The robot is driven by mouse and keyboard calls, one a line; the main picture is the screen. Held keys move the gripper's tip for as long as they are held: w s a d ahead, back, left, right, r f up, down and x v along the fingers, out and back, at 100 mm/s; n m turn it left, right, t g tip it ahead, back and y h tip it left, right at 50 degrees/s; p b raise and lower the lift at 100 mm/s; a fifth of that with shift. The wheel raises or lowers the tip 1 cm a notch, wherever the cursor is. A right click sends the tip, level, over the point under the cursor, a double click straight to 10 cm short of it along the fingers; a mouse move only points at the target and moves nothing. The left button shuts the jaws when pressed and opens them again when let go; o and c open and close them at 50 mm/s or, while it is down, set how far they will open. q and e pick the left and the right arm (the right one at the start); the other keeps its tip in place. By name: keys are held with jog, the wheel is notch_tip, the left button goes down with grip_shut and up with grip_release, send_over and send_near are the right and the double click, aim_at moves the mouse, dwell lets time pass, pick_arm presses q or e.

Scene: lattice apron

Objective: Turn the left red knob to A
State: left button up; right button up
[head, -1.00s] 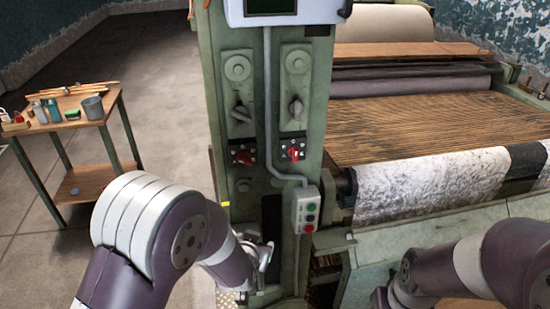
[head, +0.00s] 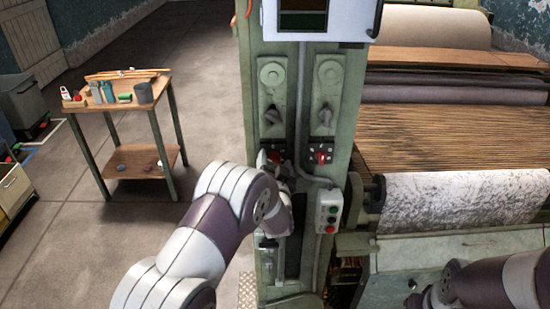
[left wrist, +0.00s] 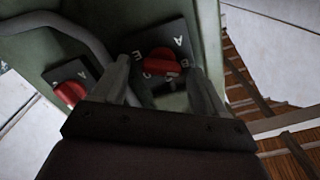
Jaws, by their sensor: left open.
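The left red knob (head: 274,156) sits on a small black dial plate on the green column, partly hidden by my left gripper in the head view. My left gripper (head: 283,172) is at this knob. In the left wrist view the red knob (left wrist: 165,63) shows between and beyond the open fingers (left wrist: 163,82), with white letters around it. A shows at upper right of the knob, E at left, B near its right end. I cannot tell which end is the pointer, nor whether the fingers touch it. My right gripper is out of view.
A second red knob (head: 321,157) is to the right, past a grey conduit (head: 302,110); it also shows in the left wrist view (left wrist: 70,92). Two grey switches (head: 272,116) are above. A push-button box (head: 329,211) hangs below right. A side table (head: 118,100) stands left.

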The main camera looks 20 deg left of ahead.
pick_arm(q)
jog(key=shift+w+a, duration=0.2)
jog(key=shift+a, duration=0.15)
jog(key=shift+d, duration=0.3)
jog(key=shift+c, duration=0.9)
jog(key=shift+s+d, duration=0.1)
jog(key=c, duration=0.9)
jog(key=shift+f+n+b, duration=0.25)
jog(key=shift+n+b, duration=0.15)
jog(key=shift+b, duration=0.4)
jog(key=shift+s+a+n+b, duration=0.1)
jog(key=shift+a+n+b, duration=0.1)
jog(key=shift+n+b, duration=3.15)
jog(key=shift+a+n+b, duration=0.15)
jog(key=shift+n+b, duration=2.1)
jog(key=shift+b, duration=2.05)
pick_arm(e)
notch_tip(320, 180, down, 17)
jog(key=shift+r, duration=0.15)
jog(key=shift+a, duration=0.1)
